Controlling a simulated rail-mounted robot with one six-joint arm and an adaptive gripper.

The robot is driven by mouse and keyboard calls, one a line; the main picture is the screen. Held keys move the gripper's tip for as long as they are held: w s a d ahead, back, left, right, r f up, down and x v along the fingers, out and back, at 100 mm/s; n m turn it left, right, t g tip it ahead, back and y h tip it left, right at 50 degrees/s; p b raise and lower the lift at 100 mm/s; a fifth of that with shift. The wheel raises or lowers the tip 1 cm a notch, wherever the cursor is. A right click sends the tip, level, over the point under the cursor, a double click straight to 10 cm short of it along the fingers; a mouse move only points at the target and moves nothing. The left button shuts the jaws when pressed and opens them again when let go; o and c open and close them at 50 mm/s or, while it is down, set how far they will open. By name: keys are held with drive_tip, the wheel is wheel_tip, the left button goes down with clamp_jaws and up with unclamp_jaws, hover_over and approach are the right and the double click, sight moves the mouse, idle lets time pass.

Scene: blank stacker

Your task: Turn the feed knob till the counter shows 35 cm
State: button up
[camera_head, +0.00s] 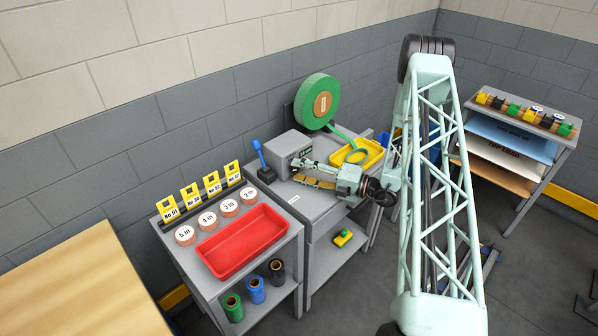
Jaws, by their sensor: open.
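The grey feed machine (287,146) stands on a grey bench, with a small dark counter display (305,151) on its front. The digits are too small to read with certainty. The feed knob cannot be made out; my gripper covers the area just below the display. My gripper (299,170) reaches in from the right, with its pale fingers pointing left at the machine's front. Its fingers are open, one above the other, close to the machine. I cannot tell whether they touch the knob or surround it.
A green reel (317,101) stands behind the machine, its green strip running toward a yellow tray (373,152). A blue-handled lever (259,155) is at the machine's left. A red tray (243,241) and several round labelled discs sit on the left table. A shelf rack (513,112) stands at right.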

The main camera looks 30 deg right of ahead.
drive_tip(key=shift+v, duration=5.7)
drive_tip(key=shift+a, duration=0.1)
